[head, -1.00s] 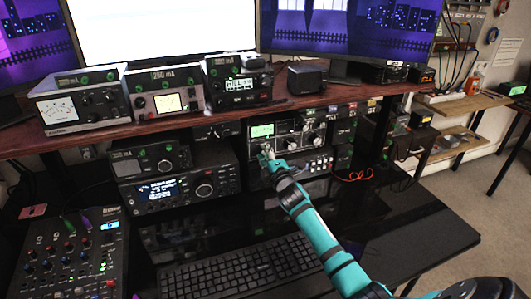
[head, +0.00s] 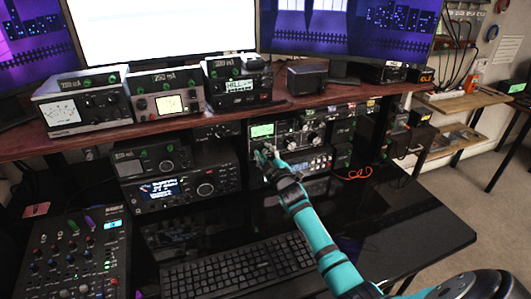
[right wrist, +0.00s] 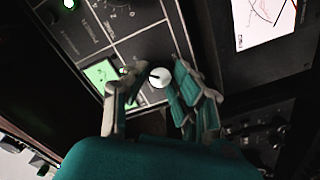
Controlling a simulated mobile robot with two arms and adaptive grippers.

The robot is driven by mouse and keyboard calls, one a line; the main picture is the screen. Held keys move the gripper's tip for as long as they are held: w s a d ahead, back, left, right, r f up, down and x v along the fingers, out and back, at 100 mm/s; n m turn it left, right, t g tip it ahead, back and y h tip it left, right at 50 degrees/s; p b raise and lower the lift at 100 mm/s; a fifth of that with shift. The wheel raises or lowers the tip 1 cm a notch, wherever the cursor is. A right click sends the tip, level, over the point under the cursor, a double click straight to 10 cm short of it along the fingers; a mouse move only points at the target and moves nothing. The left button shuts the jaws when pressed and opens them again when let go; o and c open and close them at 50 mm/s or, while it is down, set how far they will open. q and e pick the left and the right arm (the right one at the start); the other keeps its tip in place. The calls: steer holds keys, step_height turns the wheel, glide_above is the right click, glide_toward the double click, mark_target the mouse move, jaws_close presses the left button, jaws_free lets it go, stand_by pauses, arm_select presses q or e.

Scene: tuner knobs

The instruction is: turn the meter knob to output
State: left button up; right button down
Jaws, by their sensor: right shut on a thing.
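The tuner (head: 283,136) is a grey-and-black unit under the wooden shelf, with a green display and several knobs. My right gripper (head: 265,155) is at the lower left of its front, below the display, and hides the knob there. In the right wrist view, a round white knob (right wrist: 159,77) with a dark pointer mark sits between the fingers of the right gripper (right wrist: 152,90), which is shut on it. I cannot read the labels around this knob. My left gripper is not in view.
The tuner's green display (right wrist: 102,73) is close beside the fingers. A radio with a blue screen (head: 165,190) stands to the left. A keyboard (head: 235,262) and a mixer (head: 72,255) lie on the black desk. The wooden shelf (head: 205,127) overhangs the tuner.

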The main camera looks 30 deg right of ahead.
steer(key=shift+f, duration=0.1)
stand_by(0.4)
steer(key=c, duration=1.1)
jaws_free()
steer(key=shift+s, duration=0.1)
steer(key=v, duration=1.1)
steer(key=shift+s, duration=0.4)
